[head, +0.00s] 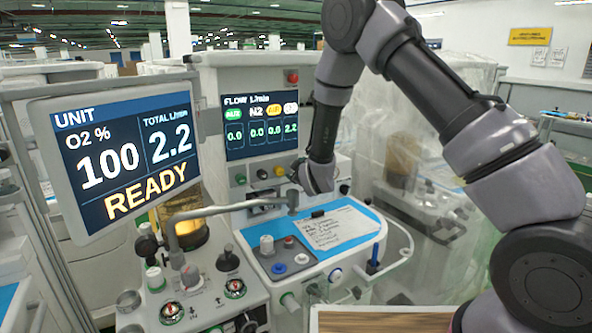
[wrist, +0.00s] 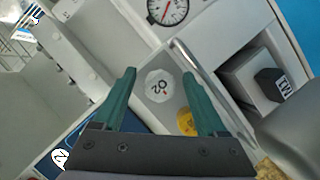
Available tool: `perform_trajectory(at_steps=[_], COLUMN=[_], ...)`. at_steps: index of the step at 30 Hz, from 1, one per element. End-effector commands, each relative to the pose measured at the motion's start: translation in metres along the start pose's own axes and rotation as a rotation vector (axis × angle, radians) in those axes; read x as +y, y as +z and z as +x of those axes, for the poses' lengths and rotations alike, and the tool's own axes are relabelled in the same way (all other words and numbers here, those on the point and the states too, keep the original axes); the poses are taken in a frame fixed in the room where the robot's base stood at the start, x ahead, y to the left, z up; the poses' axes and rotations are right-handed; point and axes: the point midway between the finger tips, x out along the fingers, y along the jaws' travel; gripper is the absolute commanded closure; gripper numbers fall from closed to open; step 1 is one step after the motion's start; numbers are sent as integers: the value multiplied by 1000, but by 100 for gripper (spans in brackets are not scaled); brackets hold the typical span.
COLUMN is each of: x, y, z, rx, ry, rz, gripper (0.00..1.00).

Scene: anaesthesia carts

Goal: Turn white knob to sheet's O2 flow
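The white knob marked O2 (wrist: 159,86) shows in the wrist view, between the two teal fingers of my gripper (wrist: 158,76). The fingers are spread with a gap on both sides of the knob, so my gripper is open; depth to the knob is unclear. In the head view my gripper (head: 316,178) is at the panel below the flow screen (head: 262,118) and hides the white knob. The flow screen reads 2.2 in its rightmost column and 0.0 in the others. The sheet (head: 335,228) lies on a blue board; its handwriting is too small to read.
A yellow knob (wrist: 187,122) sits close to the right finger. A metal bar (wrist: 200,72) and a black knob (wrist: 270,83) lie to the right. The large screen (head: 125,155) reads O2 100, total 2.2, READY. A bent grey pipe (head: 225,210) crosses before the panel.

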Motion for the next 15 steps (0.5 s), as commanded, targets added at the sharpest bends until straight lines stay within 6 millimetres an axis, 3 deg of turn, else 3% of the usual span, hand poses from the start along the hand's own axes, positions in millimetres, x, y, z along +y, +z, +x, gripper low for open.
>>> perform_trajectory(at_steps=[10, 15], x=[0, 0], y=[-1, -1], z=[-3, -26], rx=[1, 1], ry=[0, -1], rz=[0, -1], gripper=[26, 26])
